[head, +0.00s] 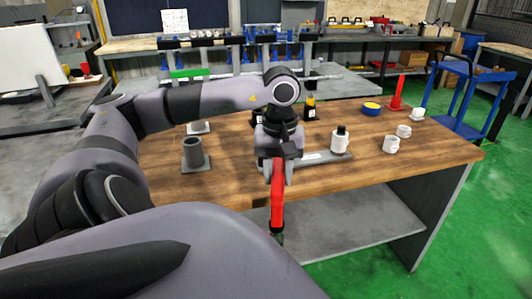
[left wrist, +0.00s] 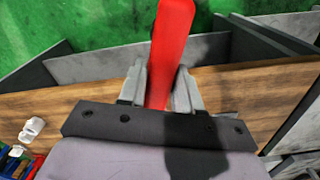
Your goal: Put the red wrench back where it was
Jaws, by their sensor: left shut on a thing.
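The red wrench (head: 277,200) is held by my left gripper (head: 276,170) and hangs down in front of the near edge of the wooden table. Its lower end is dark and partly lost against the shelf below. In the left wrist view the red handle (left wrist: 172,45) stands between the two grey fingers (left wrist: 160,92), which are closed on it. My left arm reaches in from the left, and my left gripper hides part of the table. My right gripper is not in view.
The wooden table (head: 370,172) holds grey cylinders (head: 195,155) at left, a white bottle (head: 340,140) beside a flat grey plate, white fittings (head: 391,145), a blue-yellow round item (head: 371,108) and a red upright piece (head: 397,93). A grey shelf (head: 340,225) lies below. A blue cart (head: 465,90) stands at right.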

